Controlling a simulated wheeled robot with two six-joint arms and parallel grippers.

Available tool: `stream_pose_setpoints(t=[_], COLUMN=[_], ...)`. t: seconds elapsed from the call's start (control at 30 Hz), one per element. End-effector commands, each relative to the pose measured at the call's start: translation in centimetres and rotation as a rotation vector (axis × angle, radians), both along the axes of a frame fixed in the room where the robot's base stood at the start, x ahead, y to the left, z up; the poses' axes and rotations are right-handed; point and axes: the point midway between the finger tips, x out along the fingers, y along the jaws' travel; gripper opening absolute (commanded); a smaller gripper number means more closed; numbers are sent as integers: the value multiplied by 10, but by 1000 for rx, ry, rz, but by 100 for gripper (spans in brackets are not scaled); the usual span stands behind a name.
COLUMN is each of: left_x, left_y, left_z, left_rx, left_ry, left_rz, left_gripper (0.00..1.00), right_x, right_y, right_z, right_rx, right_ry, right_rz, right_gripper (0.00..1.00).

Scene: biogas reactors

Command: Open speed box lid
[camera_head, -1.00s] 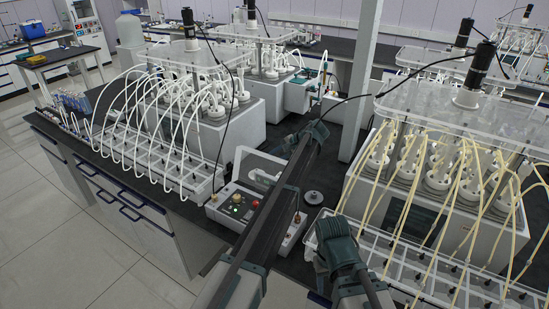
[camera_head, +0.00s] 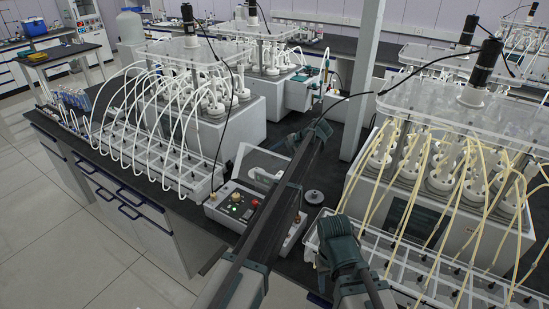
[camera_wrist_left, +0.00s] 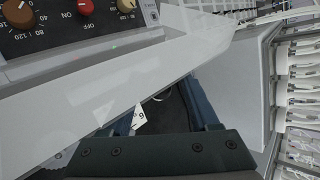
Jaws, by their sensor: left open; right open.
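The speed box (camera_head: 232,208) is a pale control box on the dark bench, with green and red buttons on its panel. Its translucent lid (camera_head: 249,160) stands raised and tilted at the back of the panel, which is uncovered. The left wrist view shows the panel (camera_wrist_left: 60,28) with knobs and the pale lid (camera_wrist_left: 105,100) slanting across in front of my left gripper (camera_wrist_left: 160,108). That gripper is open beside the lid; the lid hides part of one finger, and I cannot tell whether they touch. My right arm is folded at lower middle, its gripper hidden.
A reactor with white tubes (camera_head: 204,128) and its tube rack (camera_head: 172,172) stand left of the box. A reactor with yellow tubes (camera_head: 440,180) stands at right. A white post (camera_head: 364,75) rises behind. A small round dark object (camera_head: 314,197) lies on the bench.

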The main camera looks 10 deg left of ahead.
Motion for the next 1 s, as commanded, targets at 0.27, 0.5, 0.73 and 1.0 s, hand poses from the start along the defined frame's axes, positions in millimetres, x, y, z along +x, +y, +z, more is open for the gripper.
stream_pose_setpoints(t=[0.27, 0.5, 0.73, 1.0], left_x=[1, 0, -2, -3], left_y=[-1, -28, -65, -94], left_z=[3, 33, 67, 90], left_rx=[3, 2, 2, 1], left_ry=[-2, 0, 0, -1], left_rz=[0, -3, -3, -2], left_gripper=[62, 62, 62, 62], right_x=[0, 0, 0, 0], right_y=[0, 0, 0, 0], right_z=[3, 33, 67, 89], right_rx=[0, 0, 1, 2], right_ry=[0, 0, 0, 0], right_rz=[0, 1, -4, -10], right_gripper=[50, 50, 50, 50])
